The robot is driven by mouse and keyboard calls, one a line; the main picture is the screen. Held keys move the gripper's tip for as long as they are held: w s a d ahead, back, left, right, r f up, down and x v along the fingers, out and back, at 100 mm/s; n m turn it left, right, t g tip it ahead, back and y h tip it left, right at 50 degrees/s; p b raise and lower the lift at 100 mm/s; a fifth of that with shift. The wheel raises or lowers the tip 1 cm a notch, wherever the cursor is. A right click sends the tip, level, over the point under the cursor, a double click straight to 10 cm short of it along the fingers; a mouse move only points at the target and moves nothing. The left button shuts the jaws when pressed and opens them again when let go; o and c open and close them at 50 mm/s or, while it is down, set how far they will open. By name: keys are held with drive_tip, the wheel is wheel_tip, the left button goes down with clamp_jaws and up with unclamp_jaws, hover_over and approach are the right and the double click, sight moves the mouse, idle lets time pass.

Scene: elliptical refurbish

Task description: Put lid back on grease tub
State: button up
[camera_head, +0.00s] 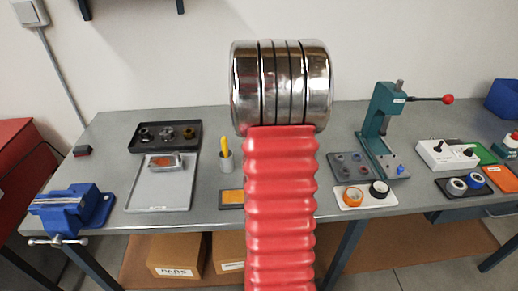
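I cannot make out a grease tub or its lid for sure. My arm, with a red ribbed sleeve and a chrome joint, covers the middle of the bench and may hide them. A small grey cup (226,161) with a yellow handle standing in it is just left of my arm. An orange pad on a dark tray (231,199) lies in front of the cup, its right part hidden by my arm. My gripper is not in view.
The grey bench (110,132) carries a blue vise (66,205), a black parts tray (165,136), a light tray (146,190), a green press (384,118) with a red-knobbed lever, a white tray with orange and black rings (365,200), and a white switch box (446,154).

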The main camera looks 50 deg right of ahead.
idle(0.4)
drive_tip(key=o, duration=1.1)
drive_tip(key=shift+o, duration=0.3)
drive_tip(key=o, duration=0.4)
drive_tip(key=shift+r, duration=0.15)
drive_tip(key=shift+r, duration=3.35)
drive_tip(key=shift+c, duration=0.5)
